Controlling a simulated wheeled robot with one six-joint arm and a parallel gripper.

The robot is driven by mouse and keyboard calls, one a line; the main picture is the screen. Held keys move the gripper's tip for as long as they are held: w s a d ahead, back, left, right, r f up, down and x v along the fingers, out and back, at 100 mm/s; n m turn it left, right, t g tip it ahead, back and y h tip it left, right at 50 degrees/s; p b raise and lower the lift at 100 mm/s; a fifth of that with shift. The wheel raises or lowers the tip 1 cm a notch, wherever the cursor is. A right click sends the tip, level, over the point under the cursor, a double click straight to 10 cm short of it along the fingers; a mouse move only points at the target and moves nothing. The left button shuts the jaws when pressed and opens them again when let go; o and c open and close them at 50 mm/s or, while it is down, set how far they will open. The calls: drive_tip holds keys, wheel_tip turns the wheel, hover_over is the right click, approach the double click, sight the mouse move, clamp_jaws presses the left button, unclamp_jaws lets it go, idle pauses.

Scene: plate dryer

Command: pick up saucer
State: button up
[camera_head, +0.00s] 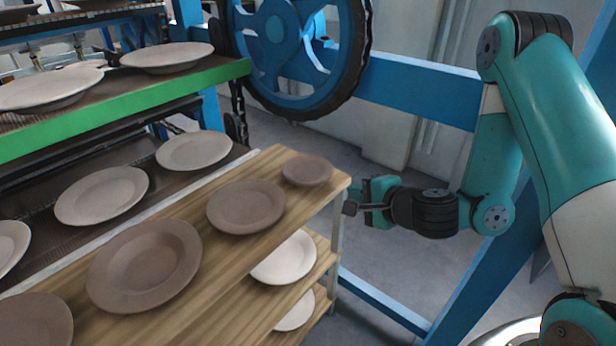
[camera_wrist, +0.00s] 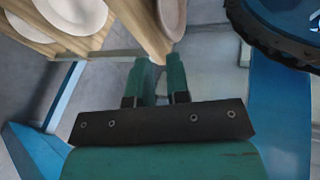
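The smallest brown dish, a saucer (camera_head: 307,170), lies flat near the right end of the wooden top shelf. In the wrist view a round dish (camera_wrist: 172,14), apparently this saucer, shows at the top edge, partly cut off, beyond the fingertips. My gripper (camera_head: 362,196) is just right of the shelf end, a little lower than the saucer and apart from it. In the wrist view my gripper (camera_wrist: 160,68) has its two green fingers apart with a narrow empty gap. Nothing is held.
Brown plates (camera_head: 246,206) of larger sizes lie along the wooden shelf (camera_head: 215,258). Pale plates (camera_head: 285,258) sit on lower shelves. A conveyor with plates (camera_head: 102,195) runs behind. A blue wheel (camera_head: 280,40) and blue frame stand beyond. Floor right of the shelf is open.

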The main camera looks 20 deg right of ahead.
drive_tip(key=p, duration=0.2)
approach(314, 185)
drive_tip(key=shift+m+h, duration=0.3)
drive_tip(key=x, duration=0.5)
drive_tip(key=shift+f, duration=0.1)
drive_tip(key=shift+a+p+x, duration=0.1)
drive_tip(key=shift+p+x, duration=0.4)
drive_tip(key=shift+x, duration=0.85)
drive_tip(key=shift+a+p+x, duration=0.15)
drive_tip(key=shift+p+x, duration=0.35)
drive_tip(key=shift+x, duration=0.85)
clamp_jaws()
